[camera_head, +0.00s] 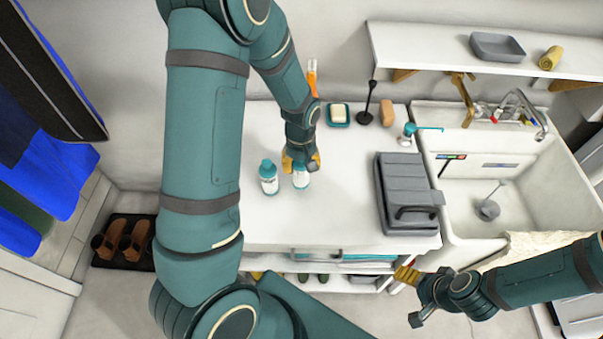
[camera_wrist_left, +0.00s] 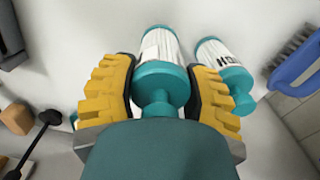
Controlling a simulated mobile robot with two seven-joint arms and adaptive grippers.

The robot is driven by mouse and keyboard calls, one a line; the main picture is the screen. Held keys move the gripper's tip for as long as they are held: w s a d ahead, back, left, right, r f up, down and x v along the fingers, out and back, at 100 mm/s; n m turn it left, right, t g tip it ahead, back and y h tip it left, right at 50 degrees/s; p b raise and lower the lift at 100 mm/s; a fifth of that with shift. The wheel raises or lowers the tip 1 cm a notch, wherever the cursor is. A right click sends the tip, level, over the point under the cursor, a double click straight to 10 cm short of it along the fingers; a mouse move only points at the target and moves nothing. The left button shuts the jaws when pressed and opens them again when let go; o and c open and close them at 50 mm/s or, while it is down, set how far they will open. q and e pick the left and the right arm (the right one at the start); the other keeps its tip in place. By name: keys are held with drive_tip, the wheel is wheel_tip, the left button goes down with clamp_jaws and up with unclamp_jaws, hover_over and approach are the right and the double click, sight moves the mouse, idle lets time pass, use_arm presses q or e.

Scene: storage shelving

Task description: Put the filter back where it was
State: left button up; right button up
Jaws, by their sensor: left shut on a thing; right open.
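A teal-and-white, bottle-shaped container (camera_head: 301,180) stands on the white counter, and my left gripper (camera_head: 301,160) is shut on it from above. In the left wrist view, this container (camera_wrist_left: 160,78) is between the yellow finger pads of my left gripper (camera_wrist_left: 160,95). A similar container (camera_head: 268,178) stands free just to its left in the head view. It also shows in the left wrist view (camera_wrist_left: 224,72), with dark lettering. I cannot tell whether either one is the filter. My right gripper (camera_head: 412,297) is open and empty in front of the counter.
A grey lidded case (camera_head: 403,185) stands at the counter's right, beside the white sink (camera_head: 540,185). A soap dish (camera_head: 338,124), a black upright holder (camera_head: 367,105) and a brown block (camera_head: 387,113) are at the back. The counter between the containers and the case is clear.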

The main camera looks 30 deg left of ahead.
sight(301, 173)
use_arm(q)
drive_tip(key=shift+f+b, duration=0.3)
drive_tip(key=shift+f, duration=1.4)
drive_tip(key=shift+f, duration=0.1)
drive_tip(key=shift+f, duration=0.15)
drive_tip(key=o, duration=1)
drive_tip(key=shift+r, duration=0.2)
